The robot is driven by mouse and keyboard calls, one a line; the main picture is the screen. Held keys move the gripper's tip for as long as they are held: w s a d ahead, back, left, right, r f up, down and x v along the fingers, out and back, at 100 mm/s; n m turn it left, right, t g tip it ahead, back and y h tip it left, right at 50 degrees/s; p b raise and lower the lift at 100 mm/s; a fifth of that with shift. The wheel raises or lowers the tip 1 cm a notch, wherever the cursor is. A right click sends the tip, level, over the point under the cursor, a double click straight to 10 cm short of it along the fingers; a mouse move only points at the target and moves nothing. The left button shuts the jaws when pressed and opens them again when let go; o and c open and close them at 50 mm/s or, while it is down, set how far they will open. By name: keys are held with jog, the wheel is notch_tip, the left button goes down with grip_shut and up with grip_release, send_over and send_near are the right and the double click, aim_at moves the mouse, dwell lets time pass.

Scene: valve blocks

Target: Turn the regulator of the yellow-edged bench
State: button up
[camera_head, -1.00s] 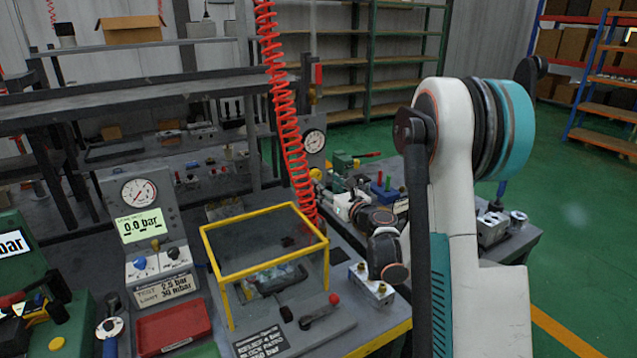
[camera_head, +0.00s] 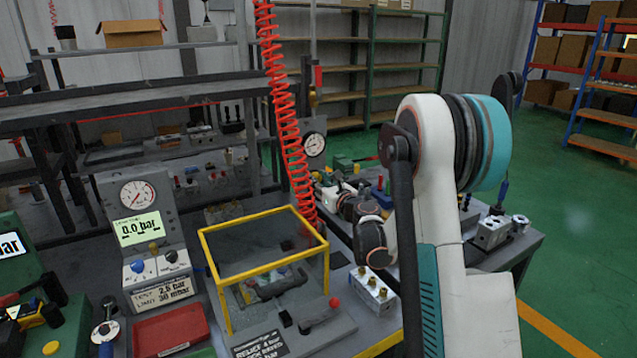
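Below the display are a blue knob (camera_head: 137,265), which looks like the regulator, and a black knob (camera_head: 171,256). My arm rises at the right and its dark wrist joints hang over the bench's right side, well to the right of the knobs. I cannot make out my gripper's fingers.
A yellow-framed clear guard (camera_head: 265,245) stands between the panel and my arm. A red coiled hose (camera_head: 287,120) hangs behind it. A red tray (camera_head: 170,331) lies before the panel. A metal block with brass fittings (camera_head: 374,292) sits near my wrist. Green floor is open at the right.

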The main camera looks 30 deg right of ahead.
jog(key=shift+m, duration=0.4)
jog(key=m, duration=1.2)
jog(key=shift+a, duration=0.1)
jog(key=shift+m, duration=0.4)
dwell(0.3)
jog(key=o, duration=1.1)
jog(key=shift+c, duration=0.2)
jog(key=shift+s, duration=0.1)
